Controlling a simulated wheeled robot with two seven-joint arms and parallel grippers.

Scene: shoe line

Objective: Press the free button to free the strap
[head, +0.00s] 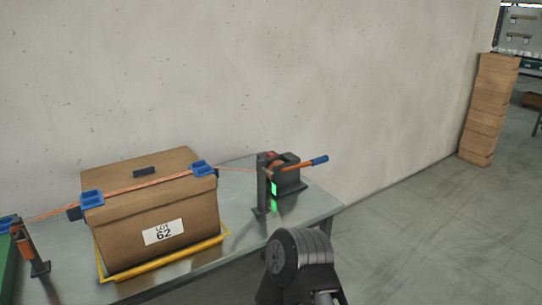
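A strap tensioner (287,179) stands at the right end of the metal table. It has a lever with a blue handle (319,160) pointing right, a small red patch (270,154) on top and a lit green patch (274,189) low on its front. I cannot tell which of these is the free button. An orange strap (140,185) runs from the tensioner across the lid of a brown box to a post at the left. It looks taut. A dark grey link of my arm shows at the bottom. Neither gripper is visible.
The brown box (190,225), labelled LOT 62, sits inside a yellow frame (165,265), with blue corner guards (203,168) under the strap. A dark post (263,190) stands before the tensioner. The wall is close behind. Stacked cartons (488,110) stand far right; the floor between is clear.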

